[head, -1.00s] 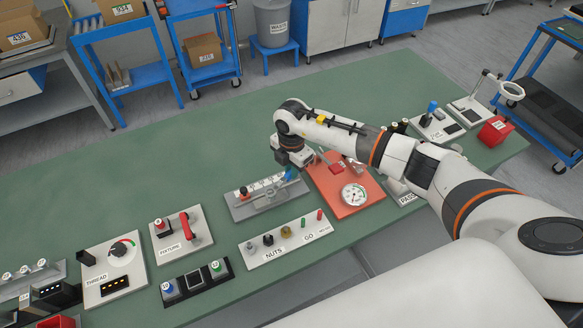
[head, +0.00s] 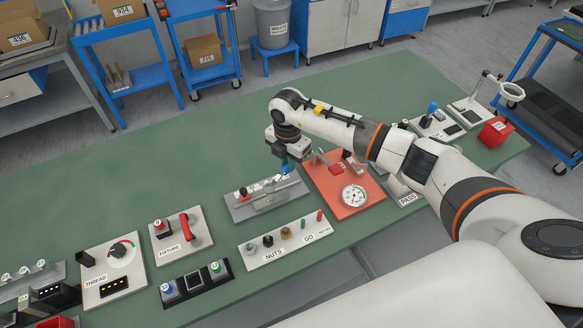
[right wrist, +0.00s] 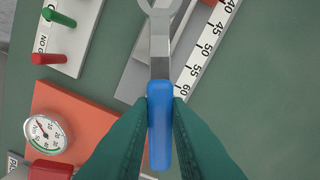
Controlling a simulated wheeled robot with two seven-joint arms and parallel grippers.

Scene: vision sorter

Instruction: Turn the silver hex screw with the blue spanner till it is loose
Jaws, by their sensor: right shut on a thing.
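My right gripper (head: 284,166) is shut on the blue handle of the spanner above the grey plate with a ruler scale. In the right wrist view its two green fingers (right wrist: 160,118) press both sides of the blue handle of the spanner (right wrist: 160,135). The spanner's grey metal shank runs away from the fingers to a ring end at the top edge, partly cut off. The blue handle shows small under the gripper in the head view. I cannot make out the silver hex screw for certain in either view. My left gripper is out of view.
The grey scale plate (head: 241,213) lies below the gripper. An orange plate (head: 318,184) with a dial gauge (head: 354,195) stands just right of it. A white nuts board (head: 275,257) with several pegs lies in front. The green bench behind is clear.

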